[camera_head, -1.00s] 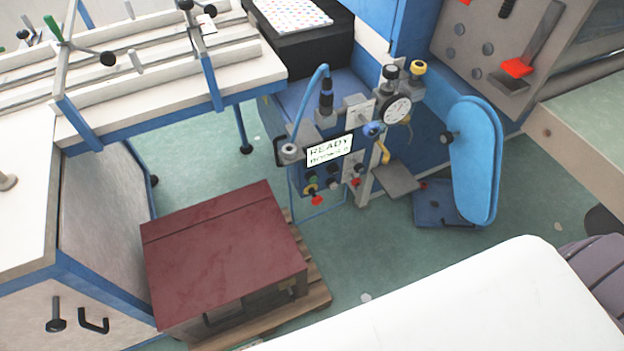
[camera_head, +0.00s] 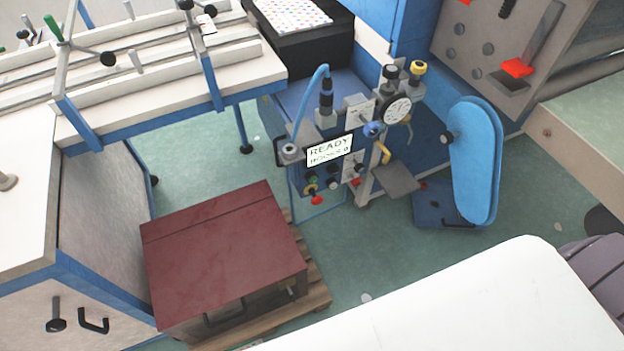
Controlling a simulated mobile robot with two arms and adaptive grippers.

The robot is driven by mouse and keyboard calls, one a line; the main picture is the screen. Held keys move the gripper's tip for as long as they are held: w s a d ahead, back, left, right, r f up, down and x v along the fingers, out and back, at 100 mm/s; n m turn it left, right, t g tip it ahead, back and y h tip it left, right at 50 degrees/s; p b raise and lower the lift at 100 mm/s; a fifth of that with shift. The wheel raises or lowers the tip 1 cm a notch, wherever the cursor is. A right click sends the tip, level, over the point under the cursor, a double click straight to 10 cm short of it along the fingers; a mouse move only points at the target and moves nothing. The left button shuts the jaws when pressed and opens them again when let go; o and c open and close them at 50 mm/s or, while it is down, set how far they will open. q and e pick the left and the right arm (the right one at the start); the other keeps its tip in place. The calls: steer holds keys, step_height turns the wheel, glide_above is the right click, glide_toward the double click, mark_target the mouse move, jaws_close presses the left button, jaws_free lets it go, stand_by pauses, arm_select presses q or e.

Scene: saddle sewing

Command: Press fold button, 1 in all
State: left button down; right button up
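A blue machine carries a small display (camera_head: 329,149) that reads READY, with a second line too small to read surely. Below the display is a control panel with several small coloured buttons. A green button (camera_head: 311,180) and a red button (camera_head: 317,200) sit at its left, and another red button (camera_head: 355,182) sits to the right. I cannot tell which one is the fold button. Neither of my grippers is in view, and nothing touches the panel.
A dark red box (camera_head: 222,255) stands on a wooden pallet (camera_head: 318,293) in front of the machine. A white-topped bench (camera_head: 240,70) is at the upper left. A blue padded arm (camera_head: 474,160) stands right of the machine. A white surface (camera_head: 460,305) fills the lower right. Green floor lies between.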

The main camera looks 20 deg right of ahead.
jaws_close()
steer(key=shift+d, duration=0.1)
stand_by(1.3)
